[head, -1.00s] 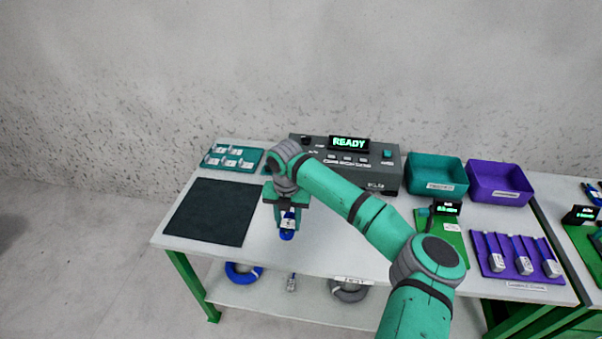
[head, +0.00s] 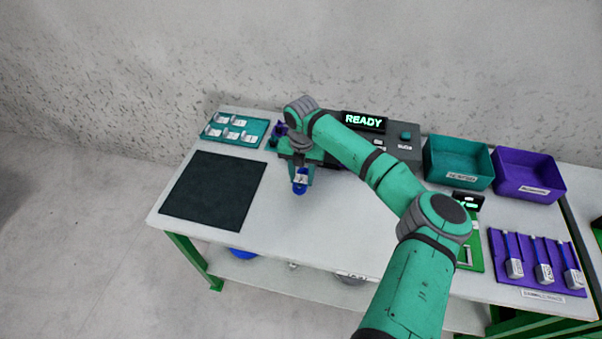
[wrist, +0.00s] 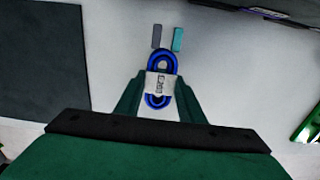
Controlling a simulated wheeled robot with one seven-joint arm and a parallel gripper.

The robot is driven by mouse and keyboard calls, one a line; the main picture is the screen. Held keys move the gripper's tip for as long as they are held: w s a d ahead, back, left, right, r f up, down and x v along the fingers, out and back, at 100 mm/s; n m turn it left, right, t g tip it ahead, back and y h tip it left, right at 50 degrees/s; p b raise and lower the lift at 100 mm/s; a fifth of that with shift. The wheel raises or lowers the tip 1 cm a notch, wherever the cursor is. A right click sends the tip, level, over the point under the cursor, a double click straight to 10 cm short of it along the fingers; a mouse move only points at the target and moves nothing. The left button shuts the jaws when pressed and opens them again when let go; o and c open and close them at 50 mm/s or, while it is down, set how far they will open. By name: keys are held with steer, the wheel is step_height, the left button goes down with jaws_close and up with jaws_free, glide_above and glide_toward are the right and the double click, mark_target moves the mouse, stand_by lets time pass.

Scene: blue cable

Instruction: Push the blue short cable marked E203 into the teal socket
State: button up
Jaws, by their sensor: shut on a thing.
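My gripper (head: 300,172) is shut on the blue short cable (head: 300,188), a coil wrapped with a white label. In the wrist view the coil (wrist: 158,62) sits between the fingers, and its label (wrist: 161,85) seems to read E203, though it is small. A grey bar (wrist: 156,36) and a teal bar (wrist: 178,38) show just beyond the coil; I cannot tell whether they are its plugs. In the head view a small teal block (head: 272,142) and a purple block (head: 281,129) stand left of my wrist, by the tester. I cannot tell which is the teal socket.
The grey tester (head: 404,141) with a READY display (head: 363,121) is partly behind my arm. A dark mat (head: 213,199) lies at left, a teal tray of white-labelled pieces (head: 235,131) behind it. Teal (head: 458,172) and purple (head: 525,186) bins and a purple cable board (head: 530,274) are at right.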

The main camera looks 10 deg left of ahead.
steer(key=shift+w+f, duration=0.2)
steer(key=shift+f, duration=0.55)
steer(key=shift+w+f, duration=0.2)
steer(key=shift+f, duration=0.5)
steer(key=shift+w+f, duration=0.45)
steer(key=shift+f, duration=0.3)
steer(key=shift+d+f, duration=0.1)
steer(key=shift+a+f, duration=0.1)
steer(key=shift+a, duration=0.1)
steer(key=shift+w, duration=0.95)
steer(key=shift+w+d, duration=0.1)
steer(key=shift+w, duration=0.2)
